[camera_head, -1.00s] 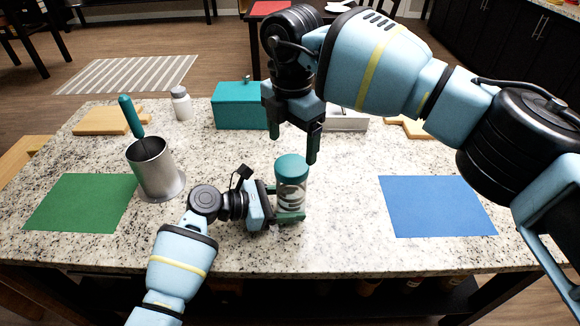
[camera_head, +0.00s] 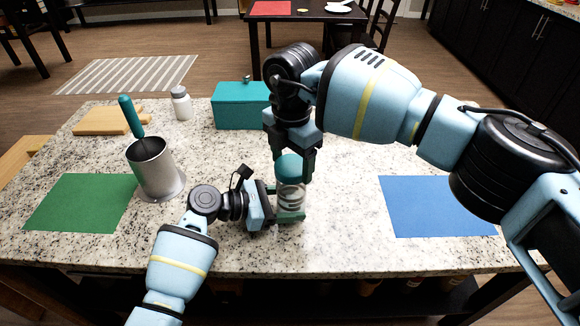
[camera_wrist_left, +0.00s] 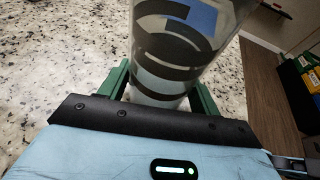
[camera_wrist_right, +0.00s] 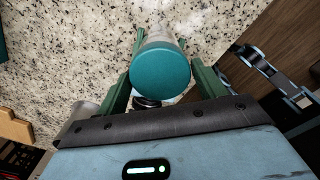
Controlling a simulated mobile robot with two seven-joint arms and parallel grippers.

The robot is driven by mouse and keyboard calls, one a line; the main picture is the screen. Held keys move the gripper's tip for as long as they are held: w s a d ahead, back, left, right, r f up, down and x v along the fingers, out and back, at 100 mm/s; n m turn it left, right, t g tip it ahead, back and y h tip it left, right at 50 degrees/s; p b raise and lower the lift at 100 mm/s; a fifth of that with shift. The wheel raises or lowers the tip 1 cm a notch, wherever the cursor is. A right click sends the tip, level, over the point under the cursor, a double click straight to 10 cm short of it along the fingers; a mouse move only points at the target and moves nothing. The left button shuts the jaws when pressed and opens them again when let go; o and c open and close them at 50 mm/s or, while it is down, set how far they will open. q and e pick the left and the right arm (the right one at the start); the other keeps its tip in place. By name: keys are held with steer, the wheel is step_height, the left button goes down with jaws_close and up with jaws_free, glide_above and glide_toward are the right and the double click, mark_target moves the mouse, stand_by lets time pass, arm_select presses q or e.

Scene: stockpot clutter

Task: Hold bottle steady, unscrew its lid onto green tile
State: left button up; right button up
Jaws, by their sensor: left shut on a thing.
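The bottle (camera_head: 291,199) stands upright on the granite counter, clear with dark stripes, with a teal lid (camera_head: 289,167) on top. My left gripper (camera_head: 290,217) is shut around the bottle's lower body; the left wrist view shows the striped bottle (camera_wrist_left: 180,50) between its green fingers. My right gripper (camera_head: 291,165) points down over the bottle, its fingers apart on either side of the lid. The right wrist view shows the round lid (camera_wrist_right: 160,72) between the open fingers; contact cannot be told. The green tile (camera_head: 82,203) lies flat and bare at the left.
A metal utensil holder (camera_head: 154,168) with a teal-handled tool stands between the green tile and my left arm. A blue tile (camera_head: 437,206) lies at the right. A teal box (camera_head: 238,107), a white jar (camera_head: 181,103) and a wooden board (camera_head: 101,121) are at the back.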

steer(key=c, duration=0.7)
steer(key=n, duration=0.4)
steer(key=shift+n, duration=0.3)
steer(key=shift+c, duration=0.2)
steer(key=shift+n, duration=0.5)
steer(key=n, duration=0.3)
steer(key=shift+n, duration=0.3)
steer(key=shift+n, duration=0.6)
steer(key=n, duration=0.3)
steer(key=shift+n, duration=0.3)
